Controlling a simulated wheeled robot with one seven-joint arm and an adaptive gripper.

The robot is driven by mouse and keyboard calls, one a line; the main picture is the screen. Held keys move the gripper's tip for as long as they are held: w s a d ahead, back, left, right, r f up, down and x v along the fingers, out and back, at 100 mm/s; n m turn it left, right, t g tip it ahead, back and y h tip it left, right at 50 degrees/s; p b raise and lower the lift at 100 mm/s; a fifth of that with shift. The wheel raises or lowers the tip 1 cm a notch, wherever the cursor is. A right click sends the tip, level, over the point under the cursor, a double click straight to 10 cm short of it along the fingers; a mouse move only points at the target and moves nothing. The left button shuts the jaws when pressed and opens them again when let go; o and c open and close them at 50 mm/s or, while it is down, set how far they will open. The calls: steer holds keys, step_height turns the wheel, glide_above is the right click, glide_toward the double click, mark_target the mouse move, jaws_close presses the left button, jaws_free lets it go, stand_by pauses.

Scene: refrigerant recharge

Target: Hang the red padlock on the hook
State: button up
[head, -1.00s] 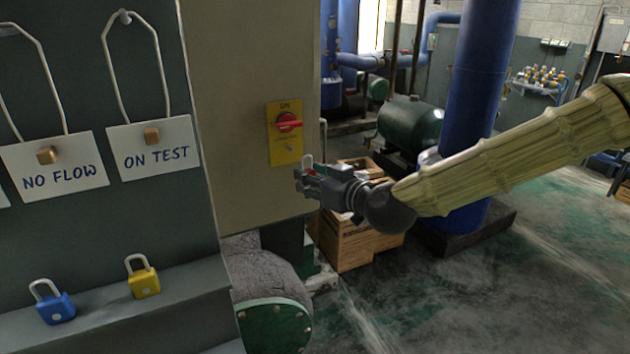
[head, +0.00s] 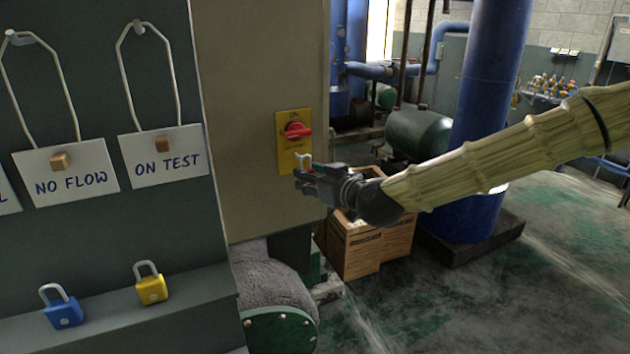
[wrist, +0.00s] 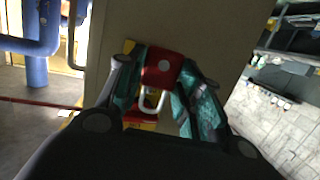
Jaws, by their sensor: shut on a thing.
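The red padlock (wrist: 162,68) is held between the teal-padded fingers of my gripper (wrist: 160,88) in the wrist view. Its pale shackle points down the picture, toward the yellow plate behind it. In the head view my gripper (head: 308,182) is at the centre, in front of the lower part of the yellow switch plate (head: 287,155) with a red rotary handle (head: 297,131). The pale shackle shows above the fingers there; most of the padlock is hidden. Contact between shackle and plate cannot be told. Metal hooks (head: 138,27) on the dark board at left carry tags.
The NO FLOW tag (head: 92,184) and ON TEST tag (head: 185,167) hang on the board. A blue padlock (head: 63,311) and a yellow padlock (head: 151,289) stand on the ledge (head: 200,290). A wooden crate (head: 375,250) and a blue column (head: 480,110) stand behind my arm.

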steer(key=x, duration=0.4)
steer(key=shift+w+d+f, duration=0.1)
steer(key=shift+w, duration=0.4)
steer(key=shift+b, duration=0.3)
stand_by(0.6)
steer(key=o, duration=1)
